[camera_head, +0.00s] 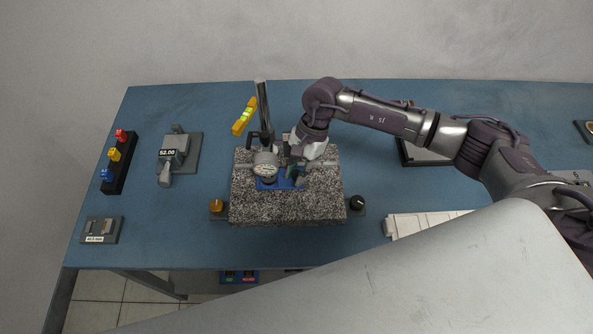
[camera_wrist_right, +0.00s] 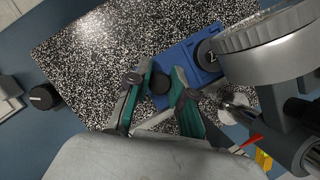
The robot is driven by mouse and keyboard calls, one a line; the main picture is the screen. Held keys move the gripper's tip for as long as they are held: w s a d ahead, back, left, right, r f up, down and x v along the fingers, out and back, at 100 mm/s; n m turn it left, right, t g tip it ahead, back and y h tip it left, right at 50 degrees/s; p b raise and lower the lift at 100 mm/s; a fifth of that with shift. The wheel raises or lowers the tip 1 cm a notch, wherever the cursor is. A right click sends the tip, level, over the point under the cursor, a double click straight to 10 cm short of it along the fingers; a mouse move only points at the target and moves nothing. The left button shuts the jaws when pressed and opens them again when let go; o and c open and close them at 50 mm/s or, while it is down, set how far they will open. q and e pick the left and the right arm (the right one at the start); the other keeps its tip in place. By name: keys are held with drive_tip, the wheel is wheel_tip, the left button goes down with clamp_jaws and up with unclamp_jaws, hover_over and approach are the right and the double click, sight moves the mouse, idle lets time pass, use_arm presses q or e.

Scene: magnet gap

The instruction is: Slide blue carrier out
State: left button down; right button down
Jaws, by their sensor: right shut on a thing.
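The blue carrier (camera_head: 268,185) lies on the speckled granite block (camera_head: 260,211), under the dial gauge (camera_head: 265,166). In the right wrist view the blue carrier (camera_wrist_right: 178,55) reaches from under the gauge to between my gripper fingers. A dark round knob (camera_wrist_right: 160,83) sits on its near end. My right gripper (camera_wrist_right: 157,80) has its green-sided fingers on either side of this knob and is shut on it. In the head view my right gripper (camera_head: 296,177) comes down at the carrier's right end and hides part of it. My left gripper is not in view.
A gauge post (camera_head: 263,105) stands behind the block. An orange knob (camera_head: 217,206) and a black knob (camera_head: 357,202) flank it. A white panel (camera_head: 420,221) lies right.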

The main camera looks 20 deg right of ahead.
drive_tip(key=shift+d+f, duration=0.1)
drive_tip(key=shift+d, duration=0.2)
drive_tip(key=d+b, duration=0.1)
drive_tip(key=d, duration=0.1)
drive_tip(key=s+d+b, duration=0.1)
drive_tip(key=d, duration=0.2)
drive_tip(key=s+d+b, duration=0.1)
drive_tip(key=d, duration=0.2)
drive_tip(key=shift+s+d+b, duration=0.25)
drive_tip(key=shift+b, duration=0.15)
drive_tip(key=shift+a, duration=0.1)
drive_tip(key=c, duration=1)
unclamp_jaws()
drive_tip(key=shift+d, duration=0.2)
